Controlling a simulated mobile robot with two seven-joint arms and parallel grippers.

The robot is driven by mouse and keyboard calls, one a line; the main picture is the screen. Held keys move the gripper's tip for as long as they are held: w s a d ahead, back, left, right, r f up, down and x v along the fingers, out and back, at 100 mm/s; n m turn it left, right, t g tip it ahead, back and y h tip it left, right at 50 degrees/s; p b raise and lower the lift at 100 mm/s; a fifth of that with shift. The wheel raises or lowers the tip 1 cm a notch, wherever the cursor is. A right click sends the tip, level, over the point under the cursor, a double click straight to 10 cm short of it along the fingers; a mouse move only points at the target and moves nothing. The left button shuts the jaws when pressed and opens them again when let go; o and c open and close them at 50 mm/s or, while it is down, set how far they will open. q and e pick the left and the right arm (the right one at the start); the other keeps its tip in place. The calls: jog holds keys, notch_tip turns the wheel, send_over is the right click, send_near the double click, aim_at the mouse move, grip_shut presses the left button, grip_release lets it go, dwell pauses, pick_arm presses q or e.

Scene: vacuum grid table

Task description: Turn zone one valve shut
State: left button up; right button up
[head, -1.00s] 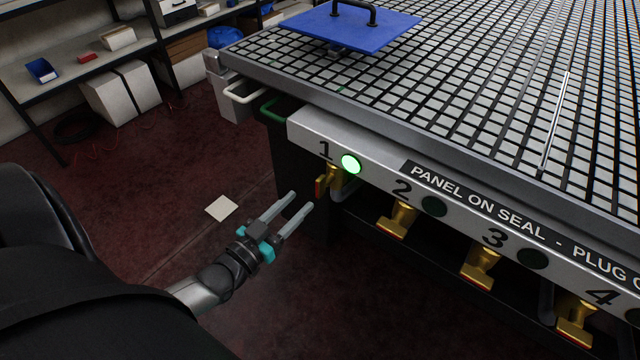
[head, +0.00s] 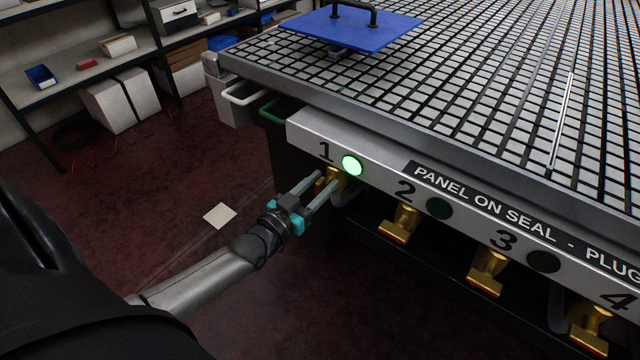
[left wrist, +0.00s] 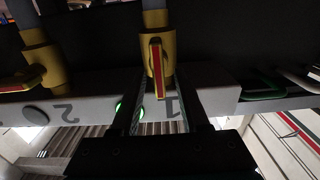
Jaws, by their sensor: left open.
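The zone one valve (head: 336,180) is a yellow-gold valve under the "1" on the table's front panel; my fingers partly cover it in the head view. In the left wrist view its yellow handle with a red stripe (left wrist: 157,68) stands lengthwise in the picture, unlike the zone two handle (left wrist: 22,80), which lies crosswise. My left gripper (head: 327,179) is open at the valve. In the left wrist view the handle shows between the two dark fingers (left wrist: 162,100); I cannot tell whether they touch it. The lamp beside the "1" (head: 352,165) glows green. My right gripper is out of view.
Zone two (head: 399,222) and zone three (head: 487,271) valves hang to the right, with dark lamps. The grid table's metal edge (head: 420,128) runs above. A blue panel with a black handle (head: 345,30) lies on the table. The floor to the left is mostly clear.

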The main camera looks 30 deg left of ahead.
pick_arm(q)
jog(key=shift+c, duration=0.3)
grip_shut()
dwell(0.3)
